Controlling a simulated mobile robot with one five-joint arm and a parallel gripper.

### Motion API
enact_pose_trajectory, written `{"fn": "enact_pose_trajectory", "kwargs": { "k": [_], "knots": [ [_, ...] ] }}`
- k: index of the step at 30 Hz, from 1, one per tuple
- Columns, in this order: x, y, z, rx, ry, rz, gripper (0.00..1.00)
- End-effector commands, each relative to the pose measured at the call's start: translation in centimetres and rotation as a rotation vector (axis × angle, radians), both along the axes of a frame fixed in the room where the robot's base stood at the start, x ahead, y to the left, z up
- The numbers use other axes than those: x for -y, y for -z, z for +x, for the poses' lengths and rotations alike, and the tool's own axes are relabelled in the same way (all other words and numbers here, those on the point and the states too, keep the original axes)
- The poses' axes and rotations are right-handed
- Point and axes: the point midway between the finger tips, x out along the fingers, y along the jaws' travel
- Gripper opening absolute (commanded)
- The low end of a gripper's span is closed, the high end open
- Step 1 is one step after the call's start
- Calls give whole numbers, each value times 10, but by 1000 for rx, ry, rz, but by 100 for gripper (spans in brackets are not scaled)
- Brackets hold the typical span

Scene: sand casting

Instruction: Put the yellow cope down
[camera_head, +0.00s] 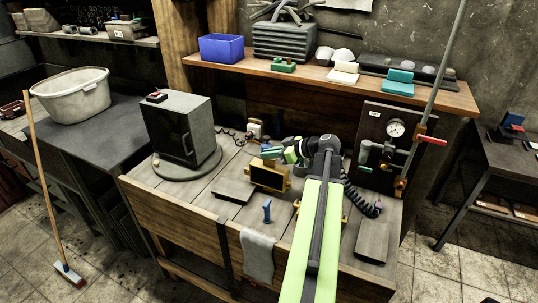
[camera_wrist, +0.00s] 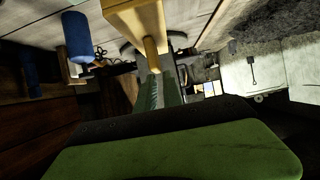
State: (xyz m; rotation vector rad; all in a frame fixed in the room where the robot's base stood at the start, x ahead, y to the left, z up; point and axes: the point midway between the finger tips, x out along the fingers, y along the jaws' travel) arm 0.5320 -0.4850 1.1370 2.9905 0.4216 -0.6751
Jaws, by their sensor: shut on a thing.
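The yellow cope (camera_head: 284,186) is a small yellow frame with a dark face, at the middle of the wooden workbench in the head view. In the wrist view its yellow side (camera_wrist: 137,17) shows at the top, with a round peg-like handle (camera_wrist: 152,55) pointing toward me. My gripper (camera_head: 276,153) is at the cope's upper side in the head view. In the wrist view my gripper (camera_wrist: 155,88) is shut on the cope's handle. I cannot tell whether the cope touches the bench. Yellow parts (camera_head: 346,205) of another piece show beside my arm, which hides most of it.
A blue-handled piece (camera_head: 267,211) stands near the cope; its blue handle (camera_wrist: 77,38) also shows in the wrist view. A flat grey block (camera_head: 234,191) lies left of the cope. A grey oven (camera_head: 180,130) stands farther left. A gauge panel (camera_head: 385,145) is at the right.

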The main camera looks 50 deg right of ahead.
Motion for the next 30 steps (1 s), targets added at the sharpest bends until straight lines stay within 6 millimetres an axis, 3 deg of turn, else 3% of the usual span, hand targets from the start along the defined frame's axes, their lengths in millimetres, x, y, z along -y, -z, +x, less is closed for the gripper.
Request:
{"fn": "enact_pose_trajectory", "kwargs": {
  "k": [5,6,11,21,30],
  "knots": [
    [0,3,0,3,-1,1,0],
    [0,3,0,0,-1,0,13],
    [0,2,0,0,-1,0,33],
    [-1,-4,0,0,-1,0,33],
    [16,-35,-58,0,1,0,33]
  ]
}}
